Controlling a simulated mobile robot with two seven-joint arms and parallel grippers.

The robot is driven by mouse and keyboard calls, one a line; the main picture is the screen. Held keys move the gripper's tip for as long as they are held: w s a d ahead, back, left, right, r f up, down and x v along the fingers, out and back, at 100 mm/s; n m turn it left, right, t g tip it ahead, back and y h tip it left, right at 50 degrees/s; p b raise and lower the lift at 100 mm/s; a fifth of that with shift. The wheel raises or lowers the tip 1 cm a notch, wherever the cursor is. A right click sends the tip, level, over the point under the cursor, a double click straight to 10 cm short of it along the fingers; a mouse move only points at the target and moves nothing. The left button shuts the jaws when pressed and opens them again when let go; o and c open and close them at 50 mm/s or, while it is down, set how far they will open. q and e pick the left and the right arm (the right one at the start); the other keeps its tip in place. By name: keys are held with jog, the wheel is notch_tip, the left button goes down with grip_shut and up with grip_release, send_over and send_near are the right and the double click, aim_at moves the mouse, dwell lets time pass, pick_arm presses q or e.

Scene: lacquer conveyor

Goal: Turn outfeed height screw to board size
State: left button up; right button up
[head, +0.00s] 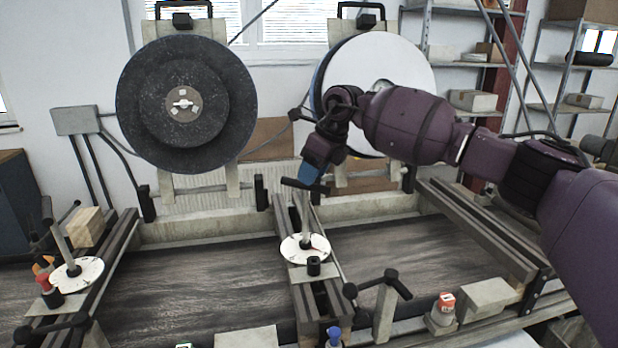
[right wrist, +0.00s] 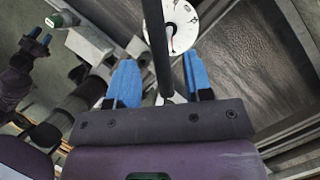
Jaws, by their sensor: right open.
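Two height screws with T-handles stand on the conveyor rails. The middle screw has a black T-handle (head: 304,186), a grey post and a round white dial (head: 305,248) with a pointer and red mark; the dial also shows in the right wrist view (right wrist: 183,22). A similar screw with a white dial (head: 77,272) is at the left. I cannot tell which is labelled outfeed. My right gripper (head: 312,172) is at the middle handle's top. In the right wrist view its blue fingers (right wrist: 158,58) are apart, with a dark bar of the handle between them; contact is unclear.
A dark wood-grained board (head: 200,280) lies across the conveyor. A black disc (head: 186,105) and a white disc (head: 405,70) stand behind.

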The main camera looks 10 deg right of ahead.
jog(key=shift+x, duration=1.25)
grip_shut()
jog(key=shift+m, duration=0.3)
